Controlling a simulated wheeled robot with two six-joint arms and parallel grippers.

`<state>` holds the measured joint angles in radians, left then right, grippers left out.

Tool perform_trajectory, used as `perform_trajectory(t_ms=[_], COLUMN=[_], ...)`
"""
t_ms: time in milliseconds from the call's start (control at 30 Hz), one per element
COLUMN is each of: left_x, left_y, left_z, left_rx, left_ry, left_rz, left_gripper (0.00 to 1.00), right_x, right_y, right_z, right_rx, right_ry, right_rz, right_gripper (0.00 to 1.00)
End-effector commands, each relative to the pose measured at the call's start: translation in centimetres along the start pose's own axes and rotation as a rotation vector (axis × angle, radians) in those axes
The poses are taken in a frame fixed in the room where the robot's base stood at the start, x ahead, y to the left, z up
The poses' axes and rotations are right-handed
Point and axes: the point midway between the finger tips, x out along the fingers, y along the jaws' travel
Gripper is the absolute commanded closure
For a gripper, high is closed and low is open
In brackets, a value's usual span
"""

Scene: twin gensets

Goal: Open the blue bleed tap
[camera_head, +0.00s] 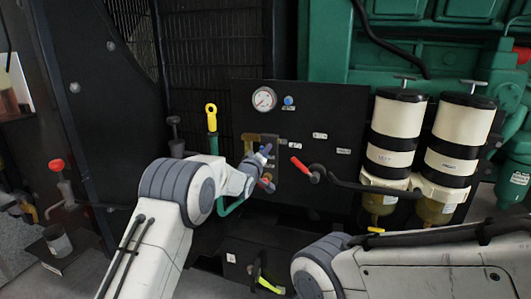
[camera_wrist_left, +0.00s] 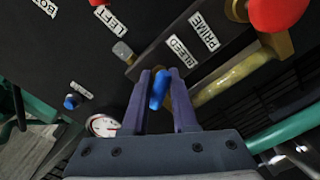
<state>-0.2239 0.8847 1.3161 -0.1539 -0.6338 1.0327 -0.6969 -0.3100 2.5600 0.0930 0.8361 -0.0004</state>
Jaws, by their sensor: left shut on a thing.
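The blue bleed tap (camera_wrist_left: 160,90) shows in the left wrist view as a blue handle beside a label reading BLEED (camera_wrist_left: 181,52). My left gripper (camera_wrist_left: 159,80) has its two purple fingers on either side of the handle and is shut on it. In the head view my left gripper (camera_head: 264,155) is at the black panel, below the gauge, and largely hides the tap. The tap's body is mostly covered by the fingers. My right gripper is not in view; only part of my right arm shows at the lower right.
The black panel (camera_head: 330,110) carries a gauge (camera_head: 264,99), a blue knob (camera_head: 288,101) and a red-handled lever (camera_head: 301,165) to the right of my gripper. Two white filter canisters (camera_head: 397,128) (camera_head: 460,135) stand further right. A yellow-ringed dipstick (camera_head: 211,112) stands left of the panel.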

Motion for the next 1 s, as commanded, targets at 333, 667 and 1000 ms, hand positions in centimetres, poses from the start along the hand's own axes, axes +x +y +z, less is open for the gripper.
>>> perform_trajectory(t_ms=[333,667,1000], left_x=[0.0,-1.5,-7.1], left_y=[0.0,0.1,0.0], left_z=[-0.1,-0.1,-0.2], left_rx=[-0.002,-0.001,-0.002], left_ry=[0.003,0.002,0.004], left_rz=[0.000,0.000,-0.001], left_gripper=[0.53,0.53,0.53], right_x=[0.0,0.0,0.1], right_y=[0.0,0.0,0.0], right_z=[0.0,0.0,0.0], right_rx=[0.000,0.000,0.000], right_ry=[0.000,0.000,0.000], right_rz=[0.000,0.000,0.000], right_gripper=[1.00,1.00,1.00])
